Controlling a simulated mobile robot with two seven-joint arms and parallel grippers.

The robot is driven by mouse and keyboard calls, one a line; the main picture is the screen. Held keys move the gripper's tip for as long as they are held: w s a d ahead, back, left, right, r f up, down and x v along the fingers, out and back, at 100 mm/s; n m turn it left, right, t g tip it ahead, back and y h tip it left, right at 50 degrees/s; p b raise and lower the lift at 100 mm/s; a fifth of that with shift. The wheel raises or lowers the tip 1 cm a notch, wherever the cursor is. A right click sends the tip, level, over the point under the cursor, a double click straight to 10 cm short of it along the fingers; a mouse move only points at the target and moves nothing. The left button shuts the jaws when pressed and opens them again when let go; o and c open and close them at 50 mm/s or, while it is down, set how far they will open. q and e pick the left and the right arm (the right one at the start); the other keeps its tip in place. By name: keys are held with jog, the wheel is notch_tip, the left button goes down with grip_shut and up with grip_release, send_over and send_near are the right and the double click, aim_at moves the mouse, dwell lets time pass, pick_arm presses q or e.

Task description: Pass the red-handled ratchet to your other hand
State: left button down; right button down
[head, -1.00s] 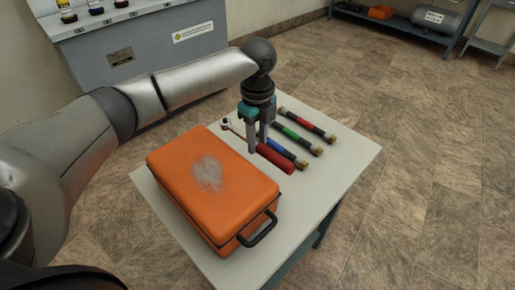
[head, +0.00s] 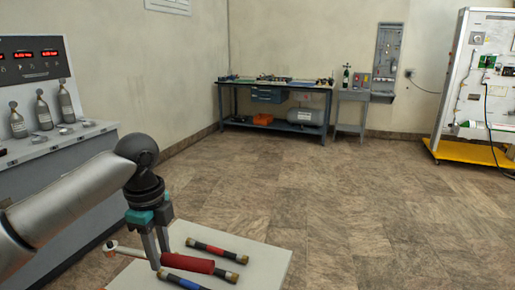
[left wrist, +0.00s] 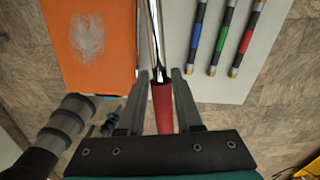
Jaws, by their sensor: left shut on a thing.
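My left gripper (head: 157,261) is shut on the ratchet, close to where its shaft meets the red handle (head: 188,263). The ratchet's pale head end (head: 112,245) sticks out to the left. In the left wrist view the red handle (left wrist: 163,108) lies between the fingers (left wrist: 160,74), with the shiny shaft (left wrist: 155,35) running up. The ratchet appears held above the table (head: 262,268). At the lower left of that view is what looks like my right arm, its gripper (left wrist: 112,115) small and dark, its jaws unclear. The head view does not show it.
Red-banded (head: 217,250), blue-banded (left wrist: 195,38) and green-banded (left wrist: 220,45) rods lie on the table. The orange case (left wrist: 85,50) is beside them. A grey console (head: 50,140) stands at the left. A workbench (head: 275,85) and a yellow-based panel (head: 470,152) are farther back; open floor lies between.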

pick_arm(q)
jog(key=n, duration=0.1)
jog(key=s+d+n, duration=0.1)
jog(key=n, duration=0.1)
jog(key=s+n, duration=0.1)
jog(key=shift+s+d+r+n, duration=0.1)
jog(key=shift+d+r+n, duration=0.1)
jog(key=shift+d+n, duration=0.2)
jog(key=s+d+n, duration=0.4)
jog(key=s+n, duration=0.5)
jog(key=n, duration=0.6)
jog(key=shift+s+f, duration=0.2)
jog(key=shift+s, duration=0.05)
